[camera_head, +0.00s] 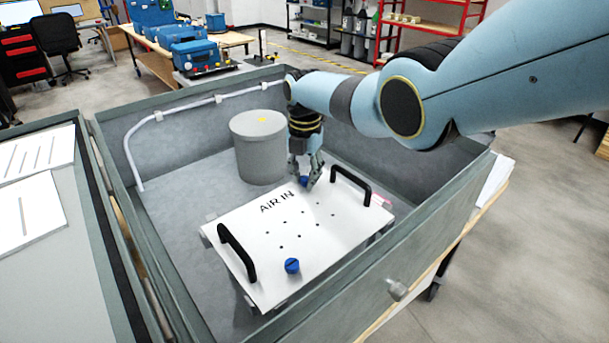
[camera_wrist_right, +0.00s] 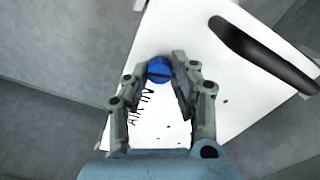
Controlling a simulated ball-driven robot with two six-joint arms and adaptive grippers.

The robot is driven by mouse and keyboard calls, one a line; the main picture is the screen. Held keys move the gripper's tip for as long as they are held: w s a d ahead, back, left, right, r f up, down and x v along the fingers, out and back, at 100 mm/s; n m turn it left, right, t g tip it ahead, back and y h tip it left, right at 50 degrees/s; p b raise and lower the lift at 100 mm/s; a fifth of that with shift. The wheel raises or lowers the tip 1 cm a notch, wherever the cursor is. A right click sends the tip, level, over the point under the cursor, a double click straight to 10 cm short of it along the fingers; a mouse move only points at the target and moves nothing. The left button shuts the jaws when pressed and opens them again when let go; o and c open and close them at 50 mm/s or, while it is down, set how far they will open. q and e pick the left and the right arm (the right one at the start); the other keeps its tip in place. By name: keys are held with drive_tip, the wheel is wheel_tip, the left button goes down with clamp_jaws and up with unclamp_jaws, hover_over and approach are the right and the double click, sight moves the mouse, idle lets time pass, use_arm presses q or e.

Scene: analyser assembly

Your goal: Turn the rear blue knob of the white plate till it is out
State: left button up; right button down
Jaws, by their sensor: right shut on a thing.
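The white plate (camera_head: 262,240) lies inside the grey case, with "AIR IN" printed on it and a black handle at each side. The rear blue knob (camera_head: 304,181) is at the plate's far edge, partly hidden by my right gripper (camera_head: 305,180). In the right wrist view the rear knob (camera_wrist_right: 159,69) sits between the two fingertips, its slotted top showing. My right gripper is shut on it from above. The front blue knob (camera_head: 292,266) stands at the plate's near edge, untouched. My left gripper is not in view.
A grey cylinder (camera_head: 259,147) stands just behind the plate, left of my right gripper. The two black handles (camera_head: 237,253) and (camera_head: 350,186) rise from the plate. The case walls (camera_head: 400,262) surround it. The open lid lies at the left.

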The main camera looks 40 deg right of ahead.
drive_tip(key=n, duration=0.3)
drive_tip(key=shift+s+a+f, duration=0.1)
drive_tip(key=shift+s+f, duration=0.2)
drive_tip(key=shift+f+n+b, duration=0.1)
drive_tip(key=shift+n+b, duration=0.3)
drive_tip(key=shift+n, duration=0.4)
drive_tip(key=n+b, duration=0.1)
drive_tip(key=b, duration=0.2)
drive_tip(key=n+b, duration=0.2)
drive_tip(key=b, duration=0.1)
drive_tip(key=shift+f+n+b, duration=0.2)
drive_tip(key=shift+n+b, duration=0.1)
drive_tip(key=shift+r+n+b, duration=0.2)
drive_tip(key=shift+n+b, duration=0.1)
drive_tip(key=shift+b, duration=0.3)
drive_tip(key=shift+r, duration=0.1)
drive_tip(key=c, duration=1.4)
unclamp_jaws()
drive_tip(key=o, duration=0.3)
drive_tip(key=shift+w, duration=0.2)
drive_tip(key=shift+r, duration=0.1)
